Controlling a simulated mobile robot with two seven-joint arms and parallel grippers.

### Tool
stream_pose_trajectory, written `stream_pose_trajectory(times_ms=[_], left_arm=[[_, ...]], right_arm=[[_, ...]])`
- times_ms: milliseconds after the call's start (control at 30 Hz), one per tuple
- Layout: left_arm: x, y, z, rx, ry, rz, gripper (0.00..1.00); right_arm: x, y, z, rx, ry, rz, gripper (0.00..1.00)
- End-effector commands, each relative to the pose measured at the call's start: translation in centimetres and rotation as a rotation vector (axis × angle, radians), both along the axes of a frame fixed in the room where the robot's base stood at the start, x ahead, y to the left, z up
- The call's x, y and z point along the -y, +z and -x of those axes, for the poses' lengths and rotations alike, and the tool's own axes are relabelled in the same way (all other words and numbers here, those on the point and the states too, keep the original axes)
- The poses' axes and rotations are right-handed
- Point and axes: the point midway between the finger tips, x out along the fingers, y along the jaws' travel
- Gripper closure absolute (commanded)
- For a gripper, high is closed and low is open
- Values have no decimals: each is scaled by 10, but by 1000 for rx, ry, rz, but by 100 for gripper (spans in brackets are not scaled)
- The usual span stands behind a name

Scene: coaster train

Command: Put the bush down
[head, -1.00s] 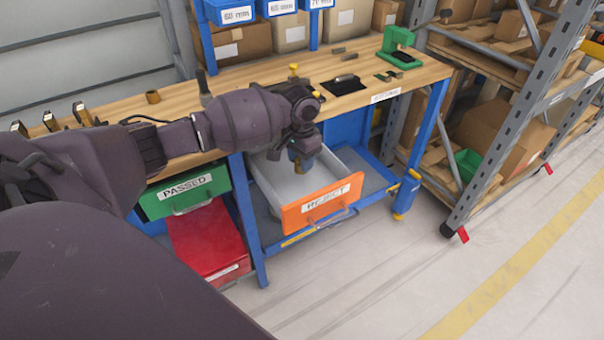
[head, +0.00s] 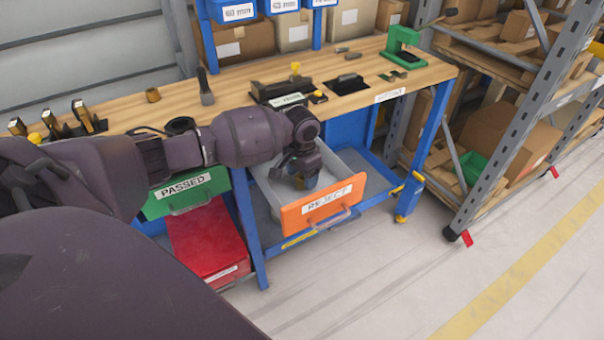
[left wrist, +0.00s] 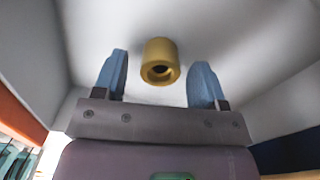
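The bush (left wrist: 160,62) is a short brass-coloured cylinder with a dark hole in its end. In the left wrist view it is between the two blue fingertips of my left gripper (left wrist: 159,80), with a gap on each side. My left gripper (head: 299,182) is low inside the open, orange-fronted REJECT drawer (head: 322,204). It is open, and the pale drawer floor is behind the bush. In the head view the hand mostly hides the bush. My right gripper is not in view.
The green PASSED drawer (head: 184,193) and a red drawer (head: 207,242) are to the left. The wooden bench top (head: 235,85) above holds another brass cylinder (head: 152,95), a dark fixture (head: 282,91) and a green press (head: 404,46).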

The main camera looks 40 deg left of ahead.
Motion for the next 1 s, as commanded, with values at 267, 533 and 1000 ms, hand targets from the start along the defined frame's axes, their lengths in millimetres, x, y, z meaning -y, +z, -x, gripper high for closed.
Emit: stream_pose_trajectory(times_ms=[267, 533, 1000], left_arm=[[0, 1, 0, 0, 0, -1, 35], [0, 36, -1, 7, -1, -2, 35], [1, 114, -1, 4, 0, 1, 35]], right_arm=[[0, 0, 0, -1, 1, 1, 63], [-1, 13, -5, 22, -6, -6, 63], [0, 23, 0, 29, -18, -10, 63]])
